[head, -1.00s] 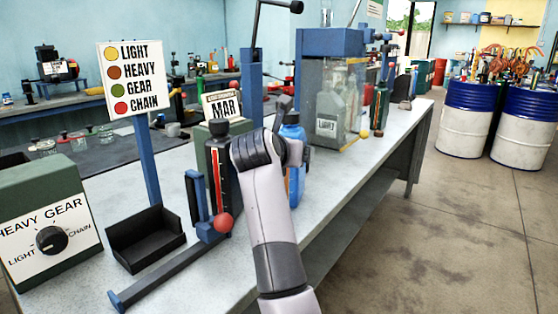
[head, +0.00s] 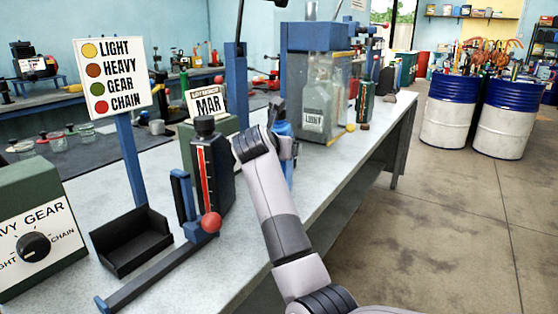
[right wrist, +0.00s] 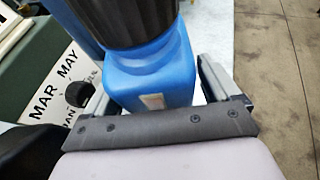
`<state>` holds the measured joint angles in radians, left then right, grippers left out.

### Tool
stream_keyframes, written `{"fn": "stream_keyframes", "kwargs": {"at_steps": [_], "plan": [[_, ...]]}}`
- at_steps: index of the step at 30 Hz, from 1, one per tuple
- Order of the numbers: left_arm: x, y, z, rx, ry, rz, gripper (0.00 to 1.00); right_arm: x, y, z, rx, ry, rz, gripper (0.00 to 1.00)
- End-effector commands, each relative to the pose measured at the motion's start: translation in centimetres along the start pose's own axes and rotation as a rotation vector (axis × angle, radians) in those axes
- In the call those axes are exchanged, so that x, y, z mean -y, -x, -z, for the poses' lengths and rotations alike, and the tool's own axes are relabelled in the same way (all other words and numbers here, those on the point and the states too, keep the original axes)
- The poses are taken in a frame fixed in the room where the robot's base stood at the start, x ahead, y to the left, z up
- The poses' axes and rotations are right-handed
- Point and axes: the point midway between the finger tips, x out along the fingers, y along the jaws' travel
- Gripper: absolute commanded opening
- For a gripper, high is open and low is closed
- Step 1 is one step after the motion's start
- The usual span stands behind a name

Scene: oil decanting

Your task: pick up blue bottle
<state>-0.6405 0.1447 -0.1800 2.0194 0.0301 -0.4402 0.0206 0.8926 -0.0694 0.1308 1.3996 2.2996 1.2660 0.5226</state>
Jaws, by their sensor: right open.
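The blue bottle (head: 289,172) stands on the bench in the head view, mostly hidden behind my right forearm and wrist. In the right wrist view the blue bottle (right wrist: 150,85) fills the space between the fingers, with its dark ribbed cap toward the top edge. My right gripper (right wrist: 157,92) is open, with one finger on each side of the bottle. Light gaps show beside the bottle, and contact cannot be made out. In the head view my right gripper (head: 284,142) is at the bottle, partly hidden by the wrist. My left gripper is not in view.
A dark bottle (head: 212,170) in a blue stand with a red ball (head: 211,222) is just left of my wrist. A black tray (head: 132,246), a sign (head: 112,78) and a MAR calendar box (head: 209,104) are near. A glass decanter (head: 318,92) stands behind. Floor at right is open.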

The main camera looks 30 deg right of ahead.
Motion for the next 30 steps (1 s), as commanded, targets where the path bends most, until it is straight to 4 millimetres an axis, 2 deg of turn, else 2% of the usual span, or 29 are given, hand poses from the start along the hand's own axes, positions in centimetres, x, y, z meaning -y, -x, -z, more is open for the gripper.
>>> {"fn": "stream_keyframes", "kwargs": {"at_steps": [3,4,9,12,23,30], "plan": [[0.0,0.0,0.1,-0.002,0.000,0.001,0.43,0.0,0.0,0.0,0.000,0.000,0.000,0.89],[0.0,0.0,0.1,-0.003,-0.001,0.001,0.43,0.0,0.0,0.0,0.000,0.000,0.000,0.83],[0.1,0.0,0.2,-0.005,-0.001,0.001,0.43,0.0,0.0,0.0,0.000,0.000,0.000,0.28],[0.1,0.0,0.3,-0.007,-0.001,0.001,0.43,0.0,0.1,0.0,0.000,0.000,0.000,0.00],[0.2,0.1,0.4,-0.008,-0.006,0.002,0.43,0.0,0.3,-0.7,0.011,-0.004,-0.002,0.00],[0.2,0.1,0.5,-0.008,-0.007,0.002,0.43,-0.1,1.1,-2.7,0.013,-0.007,-0.004,0.00]]}}
